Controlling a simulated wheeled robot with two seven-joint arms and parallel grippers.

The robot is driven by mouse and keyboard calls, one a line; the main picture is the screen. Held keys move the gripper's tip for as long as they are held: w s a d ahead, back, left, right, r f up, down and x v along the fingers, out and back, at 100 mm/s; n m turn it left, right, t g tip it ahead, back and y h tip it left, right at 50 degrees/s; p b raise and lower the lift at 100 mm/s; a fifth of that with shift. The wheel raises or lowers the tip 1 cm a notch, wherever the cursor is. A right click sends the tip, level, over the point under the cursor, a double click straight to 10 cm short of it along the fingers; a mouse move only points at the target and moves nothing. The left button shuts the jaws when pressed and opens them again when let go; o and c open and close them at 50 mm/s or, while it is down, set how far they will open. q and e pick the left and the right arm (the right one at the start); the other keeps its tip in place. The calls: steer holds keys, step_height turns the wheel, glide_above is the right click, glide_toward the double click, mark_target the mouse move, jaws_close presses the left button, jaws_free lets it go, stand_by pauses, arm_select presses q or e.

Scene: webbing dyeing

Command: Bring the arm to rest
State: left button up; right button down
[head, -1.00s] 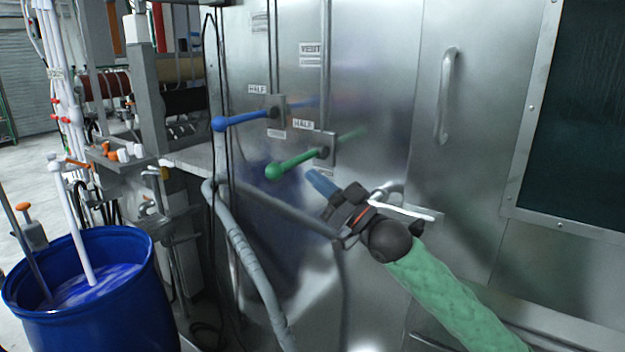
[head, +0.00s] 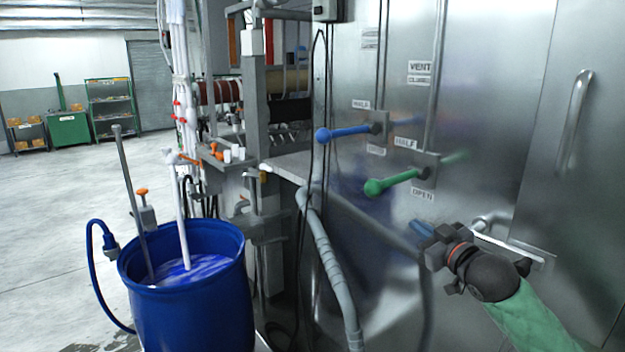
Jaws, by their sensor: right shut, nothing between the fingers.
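My right gripper (head: 428,240) comes in from the lower right on a green-sleeved arm (head: 545,318). Its blue fingertips are shut and empty, in front of the steel cabinet wall and below the green lever. The green-knobbed lever (head: 398,181) points left from its plate, with a HALF label above and an OPEN label below. The blue-knobbed lever (head: 345,132) also points left, higher up and further left. The gripper is apart from both levers. My left gripper is not in view.
A blue barrel (head: 196,318) with blue liquid and pipes in it stands at lower left. A grey hose (head: 325,255) runs down beside the cabinet (head: 480,130). A door handle (head: 574,120) is at upper right. Open floor (head: 60,200) lies at left, with shelves (head: 110,108) beyond.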

steer(key=s+f+m+g+h, duration=0.1)
steer(key=s+f+g+h, duration=0.25)
steer(key=f, duration=0.45)
steer(key=s+d+f+m+g+h, duration=0.1)
steer(key=s+f+g+h, duration=0.1)
steer(key=s+f, duration=0.4)
steer(key=s+f+m+g+h, duration=0.1)
steer(key=s+f+g+h, duration=0.15)
steer(key=f, duration=0.65)
steer(key=s+a+f+m+g, duration=0.1)
steer(key=s+a+f+g, duration=0.1)
steer(key=s+f, duration=0.5)
steer(key=s+a+f+m+g+y, duration=0.1)
steer(key=s+a+f+g, duration=0.2)
steer(key=s+f, duration=0.5)
steer(key=s+a+f+g+y, duration=0.1)
steer(key=s+a+f, duration=0.3)
steer(key=s, duration=1.2)
step_height(320, 180, down, 4)
steer(key=shift+s+a+r+m+g, duration=0.1)
steer(key=shift+s+a+m+g, duration=0.25)
steer(key=shift+g, duration=0.35)
